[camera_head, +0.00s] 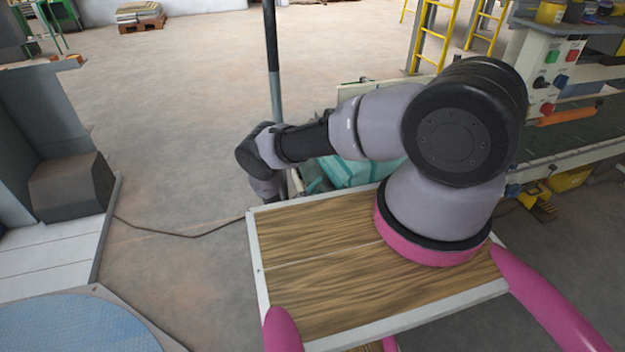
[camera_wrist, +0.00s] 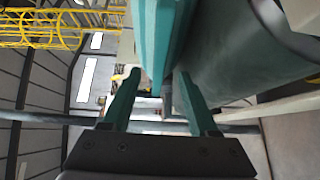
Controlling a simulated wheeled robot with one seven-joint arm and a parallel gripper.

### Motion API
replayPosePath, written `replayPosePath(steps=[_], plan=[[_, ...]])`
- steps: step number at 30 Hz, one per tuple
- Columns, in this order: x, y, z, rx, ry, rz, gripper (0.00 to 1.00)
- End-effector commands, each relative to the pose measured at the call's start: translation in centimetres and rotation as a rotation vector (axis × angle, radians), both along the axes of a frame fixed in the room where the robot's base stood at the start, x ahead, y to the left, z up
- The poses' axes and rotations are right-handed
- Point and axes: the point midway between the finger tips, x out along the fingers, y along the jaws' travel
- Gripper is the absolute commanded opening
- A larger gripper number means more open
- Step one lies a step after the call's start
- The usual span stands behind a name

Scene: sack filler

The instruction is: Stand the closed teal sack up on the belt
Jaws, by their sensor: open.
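A teal sack (camera_head: 362,172) shows in the head view just beyond the wooden deck, partly hidden behind my arm. In the wrist view a bright teal, narrow shape (camera_wrist: 165,35), which looks like the sack's edge, reaches down from the top between my fingers. My gripper (camera_wrist: 158,76) is open, with one dark green finger on each side of it. I cannot tell whether either finger touches it. A broader, darker teal surface (camera_wrist: 230,60) fills the right of the wrist view; I cannot tell if it is the same sack. In the head view my gripper is hidden behind my wrist.
The belt (camera_head: 575,130) runs at the right, beside a control panel (camera_head: 555,75) with coloured buttons. A dark upright pole (camera_head: 272,60) stands behind my wrist. Yellow ladders (camera_head: 435,35) stand at the back. A cable (camera_head: 185,233) crosses the open floor at left.

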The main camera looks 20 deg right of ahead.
Motion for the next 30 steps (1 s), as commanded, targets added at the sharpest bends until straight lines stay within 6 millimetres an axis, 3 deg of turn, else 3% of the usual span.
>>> replayPosePath(steps=[11, 30], plan=[[0.4, -0.8, -0.2, -0.010, 0.002, -0.001, 0.60], [5.4, -6.4, -0.2, -0.008, 0.002, -0.001, 0.60]])
